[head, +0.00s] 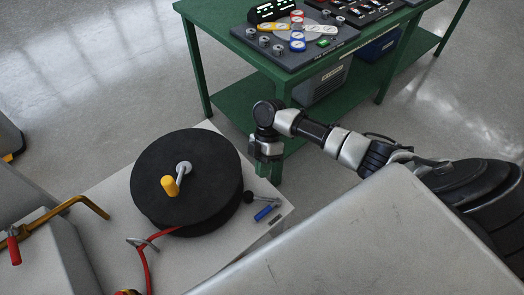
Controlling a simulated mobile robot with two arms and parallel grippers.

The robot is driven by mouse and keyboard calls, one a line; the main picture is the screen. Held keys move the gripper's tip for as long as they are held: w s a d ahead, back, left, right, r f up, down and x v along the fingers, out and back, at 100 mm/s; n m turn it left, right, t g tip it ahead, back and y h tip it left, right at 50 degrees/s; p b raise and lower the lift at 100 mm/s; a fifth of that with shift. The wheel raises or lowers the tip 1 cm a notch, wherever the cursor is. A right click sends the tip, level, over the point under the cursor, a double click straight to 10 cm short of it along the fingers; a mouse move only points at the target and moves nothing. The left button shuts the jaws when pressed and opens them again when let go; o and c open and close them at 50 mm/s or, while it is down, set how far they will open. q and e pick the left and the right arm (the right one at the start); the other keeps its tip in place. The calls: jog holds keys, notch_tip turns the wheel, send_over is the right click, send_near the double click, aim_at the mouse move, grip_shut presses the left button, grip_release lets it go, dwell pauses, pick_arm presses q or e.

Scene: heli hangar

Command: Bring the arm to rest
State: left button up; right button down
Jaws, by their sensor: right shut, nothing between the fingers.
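My right arm comes in from the right side of the head view and reaches toward the middle. My right gripper (266,152) hangs downward at its end, shut and empty. It is in front of the green bench's near leg and close to the corner of the pale surface that carries the black reel. I cannot tell whether it touches anything there. My left gripper is not in view.
A black reel (165,165) with a yellow knob stands on a pale top (95,200), beside a red cable (145,262) and a blue-handled tool (264,212). The green bench (228,68) behind carries a control panel (335,45). Grey floor (90,80) is clear at left.

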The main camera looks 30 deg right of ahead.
dwell(0.4)
jog(key=s+a+f+m+t, duration=0.2)
jog(key=s+a+m+t, duration=0.15)
jog(key=s+a, duration=0.6)
jog(key=s+d+r+m+t+h, duration=0.55)
jog(key=s+r+m, duration=0.3)
jog(key=m, duration=0.45)
notch_tip(320, 180, down, 23)
jog(key=g+p, duration=0.2)
jog(key=s+d+f+g+p, duration=0.1)
jog(key=s+d+f, duration=0.2)
jog(key=s+f, duration=1.3)
jog(key=shift+s+f+n+y, duration=0.15)
jog(key=shift+s+n+y, duration=0.2)
jog(key=shift+s, duration=0.35)
